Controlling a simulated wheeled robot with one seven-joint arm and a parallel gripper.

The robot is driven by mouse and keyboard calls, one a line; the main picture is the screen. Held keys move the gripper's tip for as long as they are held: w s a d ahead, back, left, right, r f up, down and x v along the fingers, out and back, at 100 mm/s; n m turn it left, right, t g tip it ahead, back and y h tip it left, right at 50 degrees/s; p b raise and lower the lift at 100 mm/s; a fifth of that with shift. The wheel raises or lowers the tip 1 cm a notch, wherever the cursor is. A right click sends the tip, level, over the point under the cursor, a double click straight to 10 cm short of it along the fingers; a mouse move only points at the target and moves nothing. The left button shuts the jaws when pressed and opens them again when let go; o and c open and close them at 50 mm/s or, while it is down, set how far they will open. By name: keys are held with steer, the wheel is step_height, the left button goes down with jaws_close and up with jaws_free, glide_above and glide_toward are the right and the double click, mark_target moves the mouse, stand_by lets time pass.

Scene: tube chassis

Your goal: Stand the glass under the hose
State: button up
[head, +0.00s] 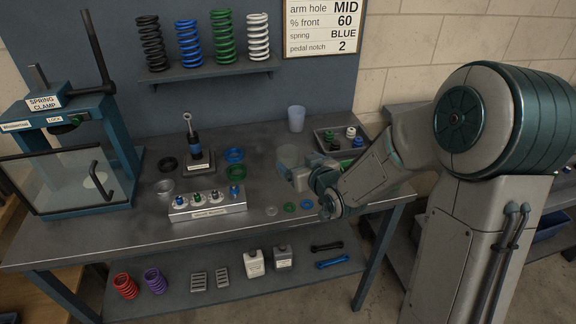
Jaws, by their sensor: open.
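A pale blue translucent cup (297,118), which may be the glass, stands upright at the back of the bench. A second clear, greenish cylindrical vessel (287,155) stands nearer, just behind my gripper and partly hidden by it. I cannot tell which is the task's glass. I cannot make out a hose. My gripper (291,177) is open, low over the bench right of its middle, close to the clear vessel. Whether it touches the vessel is unclear, and nothing shows held in it.
A spring clamp (65,150) stands at left. A labelled rack (208,204) and a damper on a stand (197,150) fill the bench middle. A parts tray (340,140) lies behind my arm. Small coloured rings lie along the front edge. Springs stand on the wall shelf (205,72).

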mark_target(284, 149)
steer(key=shift+r+p+x, duration=0.1)
steer(key=shift+p+x, duration=0.2)
steer(key=shift+x, duration=1.3)
steer(key=shift+r+p+x, duration=0.15)
steer(key=shift+p+x, duration=0.1)
steer(key=shift+x, duration=1.3)
steer(key=shift+a, duration=0.1)
steer(key=c, duration=1.5)
steer(key=shift+r, duration=0.1)
